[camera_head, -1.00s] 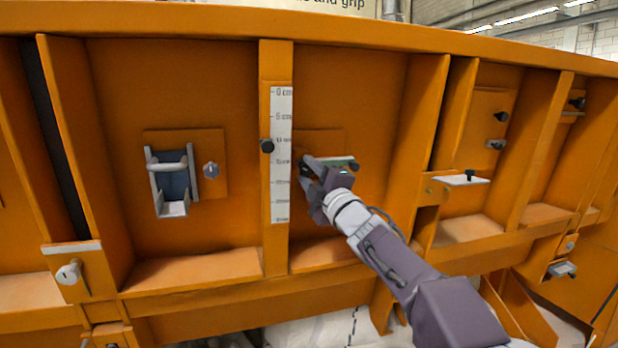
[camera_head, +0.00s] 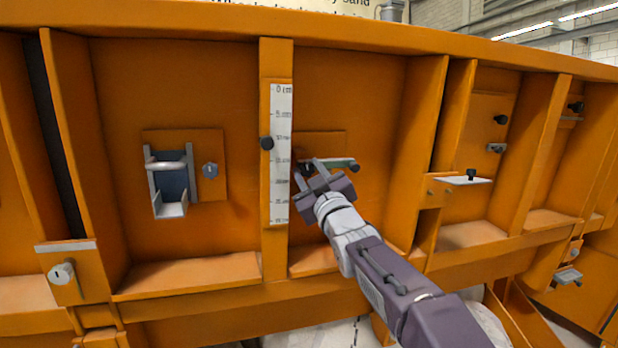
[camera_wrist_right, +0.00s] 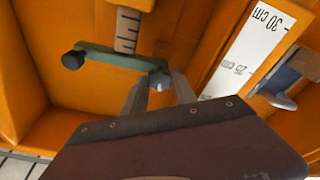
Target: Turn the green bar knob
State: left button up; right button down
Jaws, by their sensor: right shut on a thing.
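The green bar knob (camera_head: 338,162) is on the orange panel right of the white ruler strip, with a black ball at its right end in the head view. The fingers partly hide the hub in the head view. My left gripper is not in view.
Further left is a metal latch bracket (camera_head: 170,183). Orange ribs and a small shelf (camera_head: 466,181) with a black knob lie to the right.

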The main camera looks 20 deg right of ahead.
jog(key=shift+f+m, duration=0.15)
jog(key=shift+m, duration=0.65)
jog(key=c, duration=1.3)
grip_release()
jog(key=shift+c, duration=0.2)
jog(key=shift+s, duration=0.1)
jog(key=b+v, duration=0.1)
jog(key=v, duration=0.7)
jog(key=shift+s, duration=0.4)
jog(key=shift+f, duration=0.1)
